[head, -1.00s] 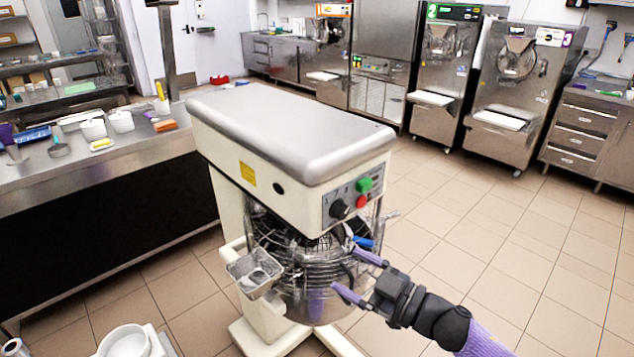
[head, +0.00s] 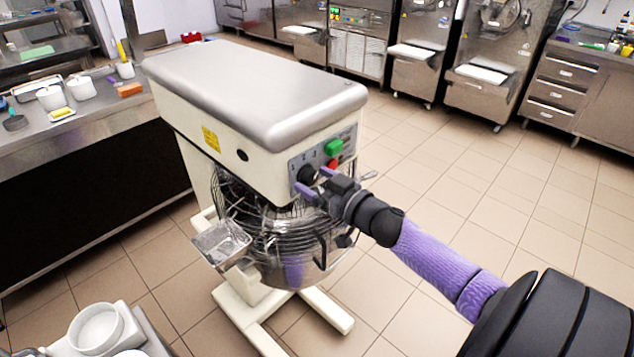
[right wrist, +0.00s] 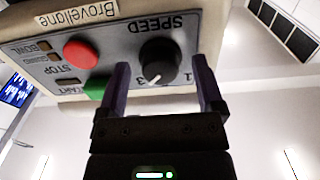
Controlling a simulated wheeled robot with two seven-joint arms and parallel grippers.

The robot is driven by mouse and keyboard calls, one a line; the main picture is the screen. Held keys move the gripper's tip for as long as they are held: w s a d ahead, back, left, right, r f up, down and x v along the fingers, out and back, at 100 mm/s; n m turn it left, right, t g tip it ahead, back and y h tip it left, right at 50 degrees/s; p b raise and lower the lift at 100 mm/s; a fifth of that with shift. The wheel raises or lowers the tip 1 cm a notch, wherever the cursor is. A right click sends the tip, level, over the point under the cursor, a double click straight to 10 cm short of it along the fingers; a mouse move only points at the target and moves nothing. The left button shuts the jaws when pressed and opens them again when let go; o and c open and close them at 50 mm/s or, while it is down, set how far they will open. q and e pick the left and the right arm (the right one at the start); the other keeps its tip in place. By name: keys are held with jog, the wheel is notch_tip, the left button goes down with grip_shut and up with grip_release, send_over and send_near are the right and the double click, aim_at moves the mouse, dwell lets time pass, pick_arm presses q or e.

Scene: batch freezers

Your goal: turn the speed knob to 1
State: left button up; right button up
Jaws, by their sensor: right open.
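The speed knob (head: 307,173) is a round black dial on the grey control panel of the cream mixer (head: 265,150). In the right wrist view the panel appears upside down, and the knob (right wrist: 158,60) has a white pointer mark directed towards the printed 3. The printed 1 is to the right of the 3 there. My right gripper (head: 313,180) is open at the panel. In the right wrist view its purple fingers (right wrist: 160,66) stand on either side of the knob, with gaps between. I see no finger touching it. My left gripper is out of view.
A green start button (head: 334,147) and a red stop button (head: 334,164) sit beside the knob. The wire guard and bowl (head: 290,245) are below my right gripper. A steel counter (head: 80,135) stands left; tiled floor is clear right.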

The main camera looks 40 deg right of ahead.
jog(key=shift+c, duration=1.7)
grip_shut()
jog(key=shift+n+p, duration=0.35)
jog(key=shift+n, duration=0.55)
jog(key=n, duration=0.2)
jog(key=shift+n, duration=0.4)
jog(key=n, duration=0.3)
jog(key=shift+d+n+p, duration=0.1)
jog(key=shift+n+p, duration=0.2)
jog(key=shift+p, duration=0.1)
jog(key=n, duration=0.2)
jog(key=shift+n, duration=0.3)
jog(key=n, duration=0.3)
jog(key=shift+n, duration=0.3)
jog(key=n, duration=0.2)
jog(key=shift+n+b, duration=0.3)
jog(key=shift+b, duration=0.05)
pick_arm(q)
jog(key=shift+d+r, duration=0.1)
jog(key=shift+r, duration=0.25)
pick_arm(e)
jog(key=shift+n, duration=0.3)
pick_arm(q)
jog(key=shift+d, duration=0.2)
pick_arm(e)
jog(key=shift+n, duration=0.3)
